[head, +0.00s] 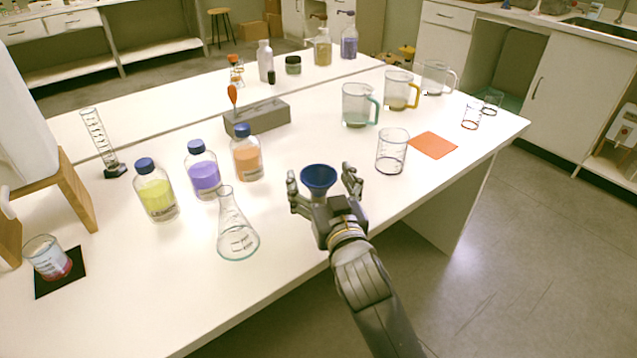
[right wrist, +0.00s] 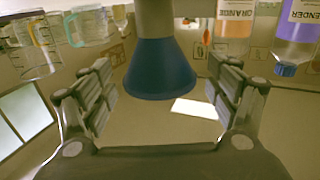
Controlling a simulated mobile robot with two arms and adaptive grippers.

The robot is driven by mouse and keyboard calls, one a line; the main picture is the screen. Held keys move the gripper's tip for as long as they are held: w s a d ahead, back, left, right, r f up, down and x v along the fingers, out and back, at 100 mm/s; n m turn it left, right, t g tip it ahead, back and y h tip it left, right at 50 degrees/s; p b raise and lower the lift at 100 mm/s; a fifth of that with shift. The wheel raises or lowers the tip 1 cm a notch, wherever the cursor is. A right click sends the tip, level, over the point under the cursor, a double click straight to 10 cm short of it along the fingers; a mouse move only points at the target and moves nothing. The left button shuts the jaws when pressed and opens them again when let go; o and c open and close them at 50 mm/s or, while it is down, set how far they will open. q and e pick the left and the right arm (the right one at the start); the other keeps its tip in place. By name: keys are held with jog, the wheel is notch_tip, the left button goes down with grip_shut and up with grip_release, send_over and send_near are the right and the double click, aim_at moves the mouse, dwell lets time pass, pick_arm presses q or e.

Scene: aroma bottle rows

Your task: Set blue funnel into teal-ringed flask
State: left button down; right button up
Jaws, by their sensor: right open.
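The blue funnel (head: 318,178) has its wide mouth up, near the table's front edge. In the right wrist view, which looks upside down, the funnel (right wrist: 160,70) is between the fingers, with a pale grey part at its narrow end. What supports it is hidden in the head view. My right gripper (head: 326,185) is open, one finger on each side of the funnel, with gaps visible in the right wrist view (right wrist: 160,100). A clear conical flask (head: 237,235) with a teal tint at its base stands upright to the left, its mouth empty. My left gripper is not in view.
Yellow (head: 156,192), purple (head: 203,172) and orange (head: 247,155) bottles with blue caps stand behind the flask. A clear beaker (head: 391,155) stands right of the funnel, near an orange mat (head: 433,145). A grey block (head: 257,117) lies behind. Table between flask and funnel is clear.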

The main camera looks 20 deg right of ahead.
jog(key=shift+w, duration=0.2)
jog(key=c, duration=1)
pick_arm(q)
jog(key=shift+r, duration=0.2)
pick_arm(e)
jog(key=shift+r, duration=0.15)
